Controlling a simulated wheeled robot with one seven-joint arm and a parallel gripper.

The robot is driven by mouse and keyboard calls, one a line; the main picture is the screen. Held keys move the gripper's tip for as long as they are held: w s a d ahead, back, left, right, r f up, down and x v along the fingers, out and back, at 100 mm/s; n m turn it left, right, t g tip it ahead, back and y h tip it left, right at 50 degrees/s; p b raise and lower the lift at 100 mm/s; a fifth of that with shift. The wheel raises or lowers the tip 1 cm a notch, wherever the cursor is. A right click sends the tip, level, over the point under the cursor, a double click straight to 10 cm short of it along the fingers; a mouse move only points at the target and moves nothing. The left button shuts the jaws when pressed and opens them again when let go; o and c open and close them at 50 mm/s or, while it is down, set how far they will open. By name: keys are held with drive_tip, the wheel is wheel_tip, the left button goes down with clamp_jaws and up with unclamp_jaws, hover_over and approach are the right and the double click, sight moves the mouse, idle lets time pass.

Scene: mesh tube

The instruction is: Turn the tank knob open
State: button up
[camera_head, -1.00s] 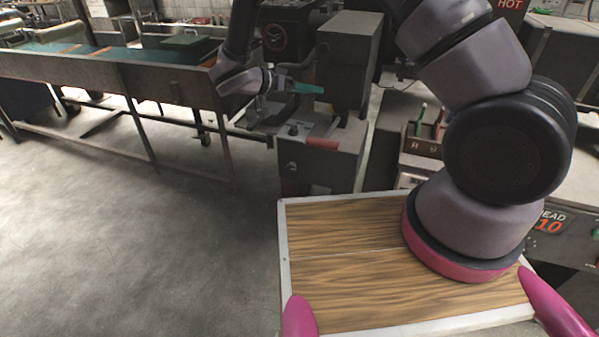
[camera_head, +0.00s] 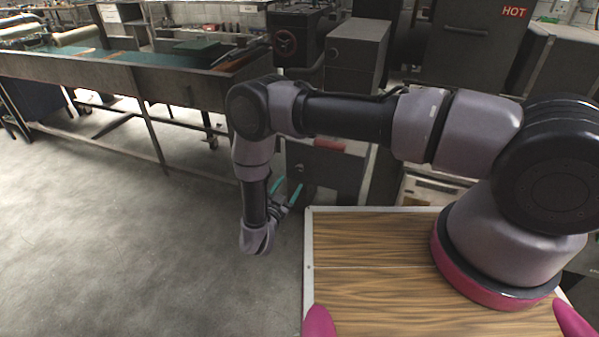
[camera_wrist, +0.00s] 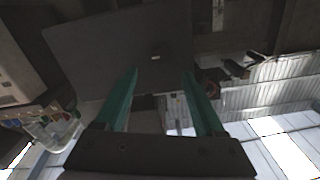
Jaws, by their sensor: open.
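My gripper (camera_head: 286,190) hangs in front of a low grey cabinet (camera_head: 335,172), left of the wooden tabletop. Its teal fingers are apart, with nothing between them in the wrist view (camera_wrist: 161,74). A dark grey panel (camera_wrist: 100,45) is beyond the fingertips there, with a small pale fitting (camera_wrist: 155,57) on its face. I cannot tell whether this fitting is the tank knob. The fingers look apart from it. In the head view, a round dark dial (camera_head: 284,43) shows on a black unit behind my arm. No tank is clearly recognizable.
A wood-grain tabletop (camera_head: 380,300) with a pale rim lies below my arm. A long metal bench (camera_head: 120,85) runs along the left. A tall grey box (camera_head: 355,55) stands behind the arm. The floor (camera_head: 120,260) at left is clear.

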sight(298, 169)
drive_tip(key=x, duration=0.8)
drive_tip(key=shift+w, duration=0.3)
clamp_jaws()
